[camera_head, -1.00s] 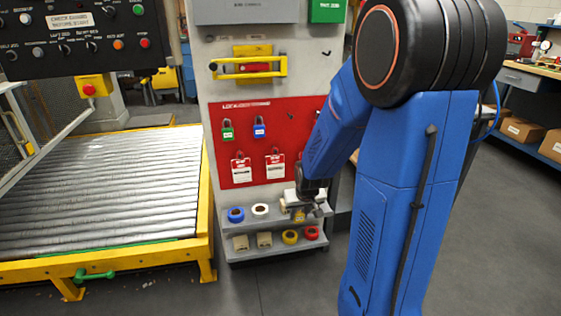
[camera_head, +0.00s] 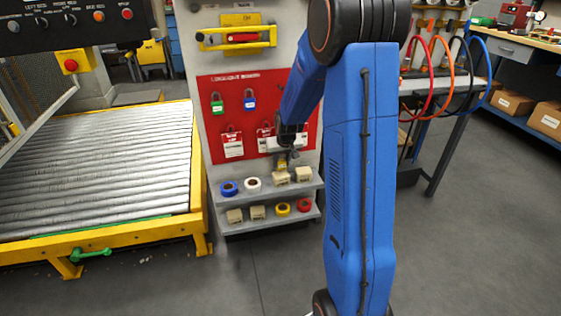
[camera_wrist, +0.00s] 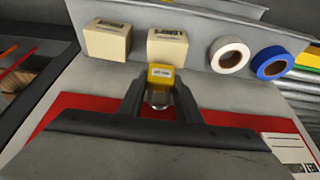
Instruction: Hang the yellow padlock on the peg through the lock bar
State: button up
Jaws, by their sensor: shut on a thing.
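The yellow padlock (camera_wrist: 160,73) is between the fingers of my gripper (camera_wrist: 160,95) in the wrist view, its metal shackle pointing back toward the palm. In the head view my gripper (camera_head: 283,155) is just above the upper shelf, in front of the red board's lower edge. The padlock is small and partly hidden there. The yellow lock bar (camera_head: 268,37), with a red handle (camera_head: 243,37), is high on the grey panel, up and left of my gripper. A dark knob (camera_head: 200,37) shows at its left end; I cannot tell which part is the peg.
The red board (camera_head: 222,84) carries a green padlock (camera_head: 217,104), a blue padlock (camera_head: 249,100) and white tags (camera_head: 232,145). The shelves (camera_head: 270,190) hold tape rolls and tan boxes. A roller conveyor (camera_head: 100,165) stands left. Coloured hoses (camera_head: 432,80) hang right.

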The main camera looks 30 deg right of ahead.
jog(key=shift+w+d+f, duration=0.2)
jog(key=shift+w+f, duration=0.05)
jog(key=shift+w, duration=0.4)
jog(key=shift+f, duration=0.55)
jog(key=o, duration=1.1)
jog(key=shift+r, duration=0.1)
